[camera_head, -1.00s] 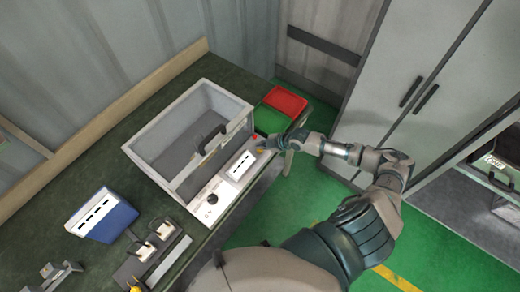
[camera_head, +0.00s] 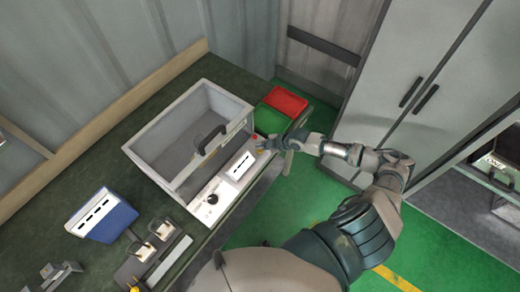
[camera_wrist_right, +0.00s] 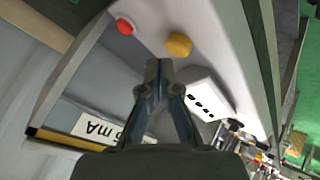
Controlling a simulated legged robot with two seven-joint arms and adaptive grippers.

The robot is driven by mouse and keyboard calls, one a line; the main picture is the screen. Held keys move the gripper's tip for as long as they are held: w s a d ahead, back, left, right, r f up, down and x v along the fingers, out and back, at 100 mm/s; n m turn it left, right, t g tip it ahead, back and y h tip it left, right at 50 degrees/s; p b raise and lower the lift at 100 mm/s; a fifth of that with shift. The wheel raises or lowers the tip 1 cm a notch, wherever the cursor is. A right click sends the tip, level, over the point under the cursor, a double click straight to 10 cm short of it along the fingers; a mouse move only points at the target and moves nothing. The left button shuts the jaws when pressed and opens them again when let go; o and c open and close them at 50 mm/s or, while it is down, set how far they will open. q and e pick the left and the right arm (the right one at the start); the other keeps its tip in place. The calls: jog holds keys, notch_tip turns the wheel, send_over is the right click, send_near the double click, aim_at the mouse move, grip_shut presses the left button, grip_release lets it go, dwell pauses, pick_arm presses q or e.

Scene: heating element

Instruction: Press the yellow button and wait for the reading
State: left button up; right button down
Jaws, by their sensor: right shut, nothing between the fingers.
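The test device (camera_head: 185,185) is a grey open-topped box with a black handle and a white front panel. In the right wrist view, the yellow button (camera_wrist_right: 179,44) sits on the panel beside a red button (camera_wrist_right: 125,27). My right gripper (camera_wrist_right: 158,66) is shut and empty, its tips just short of the yellow button in the picture; a gap shows between them. In the head view, my right gripper (camera_head: 266,146) is at the panel's far right end, partly covering the buttons. A white display box (camera_wrist_right: 204,96) with dark marks sits beside the fingers. My left gripper is out of view.
The device stands on a dark green bench (camera_head: 75,182). A red tray (camera_head: 286,101) and a green tray (camera_head: 270,121) lie beyond it. A blue box (camera_head: 102,217) and small parts lie nearer. A grey cabinet (camera_head: 400,85) stands at right.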

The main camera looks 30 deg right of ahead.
aim_at(261, 151)
jog(key=shift+f, duration=0.15)
jog(key=shift+f, duration=0.15)
jog(key=shift+f+b, duration=0.5)
dwell(0.6)
jog(key=shift+r, duration=0.15)
jog(key=shift+r+p, duration=0.75)
notch_tip(261, 151, up, 5)
jog(key=p, duration=0.4)
dwell(0.5)
